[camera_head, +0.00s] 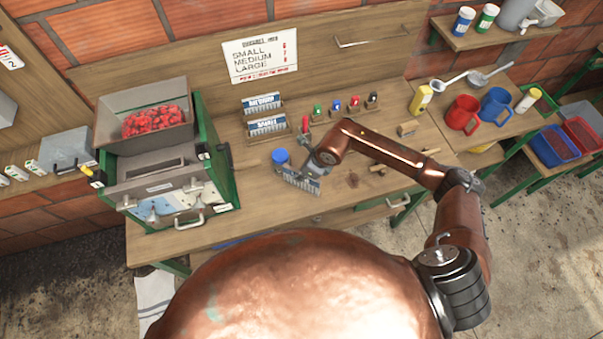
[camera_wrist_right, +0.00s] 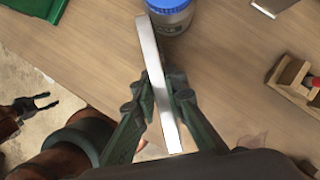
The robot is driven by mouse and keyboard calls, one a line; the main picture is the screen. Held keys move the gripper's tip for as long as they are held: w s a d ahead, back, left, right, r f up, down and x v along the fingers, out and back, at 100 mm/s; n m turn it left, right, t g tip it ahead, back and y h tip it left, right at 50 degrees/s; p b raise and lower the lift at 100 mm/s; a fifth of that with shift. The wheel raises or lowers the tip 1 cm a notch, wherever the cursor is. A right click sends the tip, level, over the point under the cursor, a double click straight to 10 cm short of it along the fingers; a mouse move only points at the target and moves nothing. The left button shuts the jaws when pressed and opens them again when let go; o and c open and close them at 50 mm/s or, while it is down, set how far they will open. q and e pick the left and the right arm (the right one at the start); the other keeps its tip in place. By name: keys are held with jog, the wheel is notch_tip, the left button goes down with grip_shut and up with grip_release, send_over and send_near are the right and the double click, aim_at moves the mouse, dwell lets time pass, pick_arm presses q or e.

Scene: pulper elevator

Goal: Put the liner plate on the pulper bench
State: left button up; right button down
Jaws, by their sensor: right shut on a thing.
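The liner plate (camera_head: 301,183) is a grey, ribbed plate held on edge over the front middle of the wooden pulper bench (camera_head: 232,232). My right gripper (camera_head: 318,166) is shut on it. In the right wrist view the plate (camera_wrist_right: 158,80) shows as a pale narrow strip between the two dark fingers (camera_wrist_right: 160,103). Its far end is close to a blue-lidded jar (camera_wrist_right: 170,22); I cannot tell whether they touch. Whether the plate's lower edge touches the bench is unclear. My left gripper (camera_wrist_right: 38,105) shows at the left of the wrist view, open and empty, away from the plate.
The green-framed pulper (camera_head: 172,185) with a hopper of red cherries (camera_head: 155,120) stands on the left. Two labelled racks (camera_head: 266,125) and several small coloured-topped items (camera_head: 336,107) stand behind. Red mug (camera_head: 462,114) and blue mug (camera_head: 495,105) are at right.

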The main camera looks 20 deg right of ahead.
jog(key=shift+f, duration=0.15)
jog(key=shift+f, duration=0.1)
jog(key=c, duration=2)
grip_release()
jog(key=shift+o, duration=0.2)
jog(key=shift+r, duration=0.3)
jog(key=b+v, duration=0.2)
jog(key=v, duration=0.8)
jog(key=shift+s+d+r, duration=0.1)
jog(key=shift+d, duration=0.05)
jog(key=shift+s+d+r, duration=0.15)
jog(key=shift+s+r, duration=0.05)
jog(key=shift+r, duration=0.4)
